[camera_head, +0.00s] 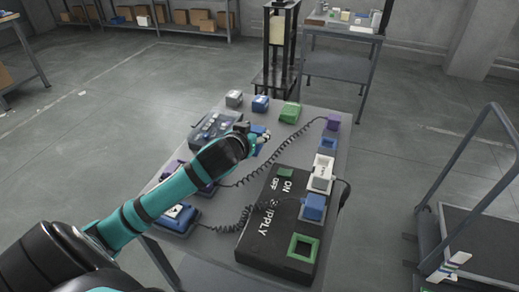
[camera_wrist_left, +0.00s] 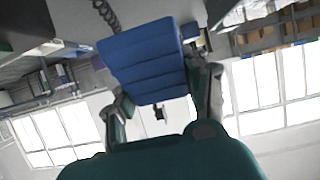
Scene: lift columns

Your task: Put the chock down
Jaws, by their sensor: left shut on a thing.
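My left gripper (camera_head: 259,139) is over the middle of the grey table (camera_head: 215,240) in the head view. It is shut on a blue block, which looks to be the chock (camera_head: 260,129). In the left wrist view the chock (camera_wrist_left: 147,62) is a ridged blue block between the two fingers (camera_wrist_left: 163,105). Whether the chock touches the table cannot be told. My left forearm hides part of the table's left side. My right gripper is not in view.
A dark panel (camera_head: 203,137) is left of the gripper. A black supply box (camera_head: 262,240) fills the right front, with coiled cables (camera_head: 285,143) crossing the table. A lift column (camera_head: 276,50) stands behind.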

